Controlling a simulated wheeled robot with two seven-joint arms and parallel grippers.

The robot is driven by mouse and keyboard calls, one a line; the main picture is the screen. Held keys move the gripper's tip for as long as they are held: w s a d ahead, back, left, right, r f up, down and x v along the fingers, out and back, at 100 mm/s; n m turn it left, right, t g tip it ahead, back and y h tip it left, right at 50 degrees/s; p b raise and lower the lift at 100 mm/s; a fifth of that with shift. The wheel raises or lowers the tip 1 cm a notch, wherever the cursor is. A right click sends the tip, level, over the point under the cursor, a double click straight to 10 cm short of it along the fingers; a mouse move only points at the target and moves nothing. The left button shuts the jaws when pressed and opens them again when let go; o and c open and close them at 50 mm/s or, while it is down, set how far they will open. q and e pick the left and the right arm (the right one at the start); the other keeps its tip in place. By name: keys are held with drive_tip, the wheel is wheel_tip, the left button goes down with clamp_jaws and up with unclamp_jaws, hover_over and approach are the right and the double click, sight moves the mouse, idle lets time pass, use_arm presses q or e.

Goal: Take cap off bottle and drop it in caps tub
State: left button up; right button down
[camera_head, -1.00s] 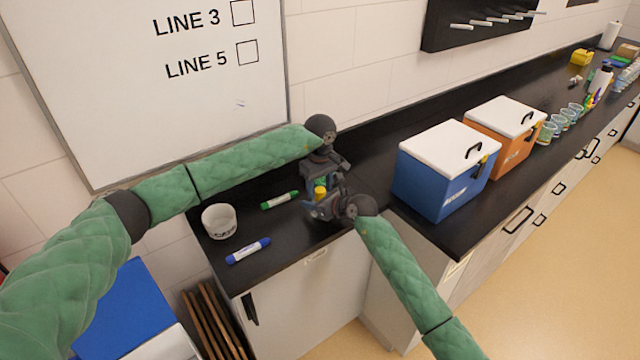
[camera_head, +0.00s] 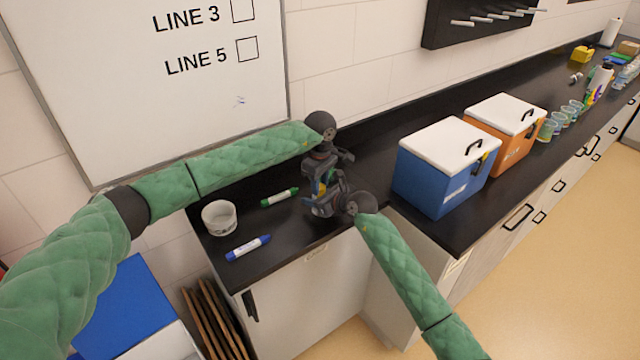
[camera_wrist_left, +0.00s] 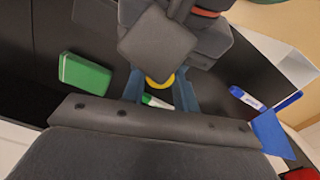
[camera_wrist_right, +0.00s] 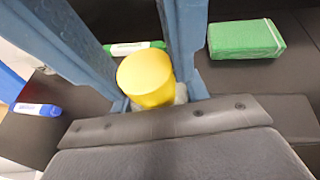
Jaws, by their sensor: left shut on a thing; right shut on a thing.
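The bottle stands on the black counter and is mostly hidden by my grippers. Its yellow cap (camera_wrist_right: 146,77) shows clearly in the right wrist view, on top of a pale bottle part (camera_wrist_right: 181,94). In the left wrist view only a yellow arc of the cap (camera_wrist_left: 160,83) shows. My left gripper (camera_head: 324,184) comes down from above and is shut on the cap. My right gripper (camera_head: 322,204) is just below it, at the front, shut on the bottle. The contact points are partly hidden. The white caps tub (camera_head: 219,230) stands at the counter's left end.
A green marker (camera_head: 280,197) and a blue marker (camera_head: 248,248) lie between the tub and my grippers. A green box (camera_wrist_right: 245,40) lies near the bottle. Blue (camera_head: 430,185) and orange (camera_head: 512,150) coolers stand to the right. A whiteboard hangs behind.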

use_arm(q)
drive_tip(key=o, duration=1.1)
drive_tip(key=shift+r, duration=0.1)
drive_tip(key=shift+r, duration=2.2)
drive_tip(key=shift+c, duration=0.3)
wheel_tip(320, 180, up, 3)
drive_tip(key=m, duration=0.3)
drive_tip(key=shift+r, duration=0.1)
drive_tip(key=shift+f, duration=3.9)
drive_tip(key=c, duration=1)
